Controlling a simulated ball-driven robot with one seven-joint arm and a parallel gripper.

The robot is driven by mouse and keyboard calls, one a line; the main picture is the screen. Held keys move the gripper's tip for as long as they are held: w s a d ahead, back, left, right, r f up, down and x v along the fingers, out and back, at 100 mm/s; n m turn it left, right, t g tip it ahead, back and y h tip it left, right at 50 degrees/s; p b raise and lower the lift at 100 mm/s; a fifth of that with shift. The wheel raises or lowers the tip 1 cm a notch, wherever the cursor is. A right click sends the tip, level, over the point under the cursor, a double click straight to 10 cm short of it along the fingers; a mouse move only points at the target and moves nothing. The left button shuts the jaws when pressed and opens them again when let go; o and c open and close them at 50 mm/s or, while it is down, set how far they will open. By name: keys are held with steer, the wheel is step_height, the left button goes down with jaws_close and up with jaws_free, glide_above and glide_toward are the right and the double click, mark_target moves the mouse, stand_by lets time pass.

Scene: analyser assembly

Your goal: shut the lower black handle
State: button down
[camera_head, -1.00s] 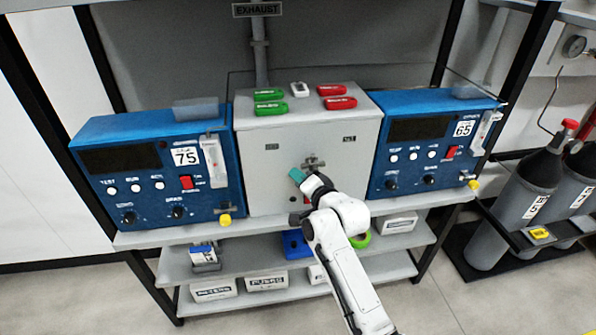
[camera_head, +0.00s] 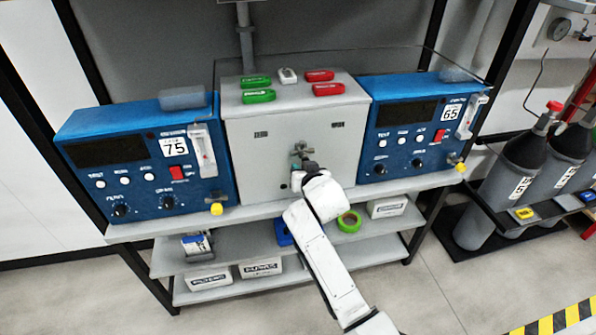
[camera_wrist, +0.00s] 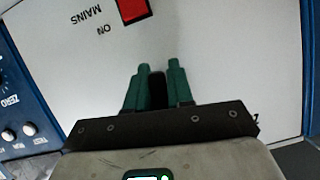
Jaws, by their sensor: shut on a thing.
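In the wrist view, the two teal fingers of my gripper (camera_wrist: 158,72) are closed around a black piece (camera_wrist: 158,88), which looks like the lower black handle. Only part of it shows between the fingers. In the head view, my gripper (camera_head: 297,181) is at the lower front of the grey cabinet (camera_head: 255,150), and my white wrist hides most of the handle area. A metal valve fitting (camera_head: 301,150) shows on the cabinet front just above my gripper. The handle's exact angle cannot be told.
Blue analysers stand left (camera_head: 150,160) and right (camera_head: 415,135) of the cabinet. A red MAINS switch (camera_wrist: 132,9) is beyond the fingertips in the wrist view. Green and red tags lie on the cabinet top. A shelf below holds bins and a green tape roll (camera_head: 349,221).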

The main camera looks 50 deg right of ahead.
steer(key=shift+s+d+f+n, duration=0.1)
steer(key=shift+s+d+n, duration=0.15)
steer(key=shift+n, duration=0.25)
stand_by(0.3)
steer(key=c, duration=1.1)
jaws_free()
steer(key=b+v, duration=0.1)
steer(key=v, duration=0.9)
steer(key=shift+s+a+r, duration=0.15)
steer(key=shift+a+r, duration=0.05)
steer(key=shift+a, duration=0.15)
